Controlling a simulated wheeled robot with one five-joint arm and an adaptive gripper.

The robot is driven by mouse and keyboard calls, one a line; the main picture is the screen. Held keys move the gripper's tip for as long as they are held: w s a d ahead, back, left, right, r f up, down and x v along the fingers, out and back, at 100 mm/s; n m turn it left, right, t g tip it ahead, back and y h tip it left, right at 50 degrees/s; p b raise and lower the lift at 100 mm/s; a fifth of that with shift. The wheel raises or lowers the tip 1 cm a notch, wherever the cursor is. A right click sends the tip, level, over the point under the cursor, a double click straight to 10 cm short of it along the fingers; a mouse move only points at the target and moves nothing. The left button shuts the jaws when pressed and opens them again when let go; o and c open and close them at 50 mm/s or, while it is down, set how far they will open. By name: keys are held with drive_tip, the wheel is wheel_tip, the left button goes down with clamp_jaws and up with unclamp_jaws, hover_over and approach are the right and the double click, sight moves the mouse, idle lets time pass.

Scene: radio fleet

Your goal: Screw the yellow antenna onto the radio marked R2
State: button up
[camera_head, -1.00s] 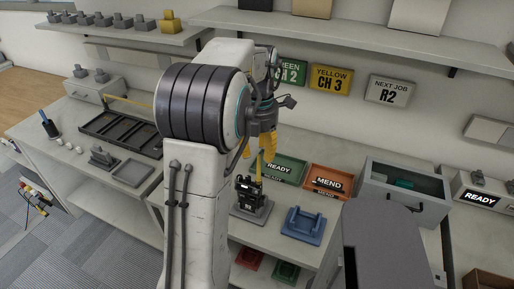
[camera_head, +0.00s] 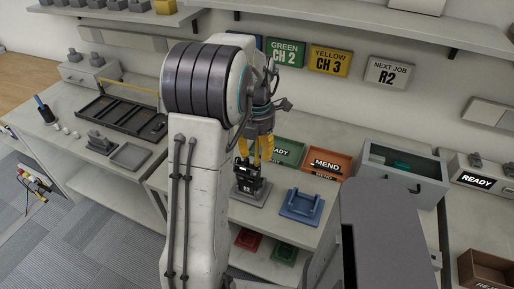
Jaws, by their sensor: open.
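A black radio (camera_head: 248,179) stands upright on a grey stand (camera_head: 249,198) on the bench. Its marking is too small to read. My gripper (camera_head: 261,153) hangs just above the radio, its yellow-tipped fingers spread apart. A yellow antenna cannot be told apart from these fingers now; the fingers and arm hide the radio's top, so I cannot see whether they touch the radio. A wall sign (camera_head: 389,74) reads "NEXT JOB R2".
A green READY tray (camera_head: 290,150) and an orange MEND tray (camera_head: 327,163) lie behind. A grey bin (camera_head: 403,178) stands right. A black tray (camera_head: 120,122) lies left.

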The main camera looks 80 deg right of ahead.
clamp_jaws()
idle(0.4)
drive_tip(key=m, duration=0.4)
drive_tip(key=shift+m, duration=0.3)
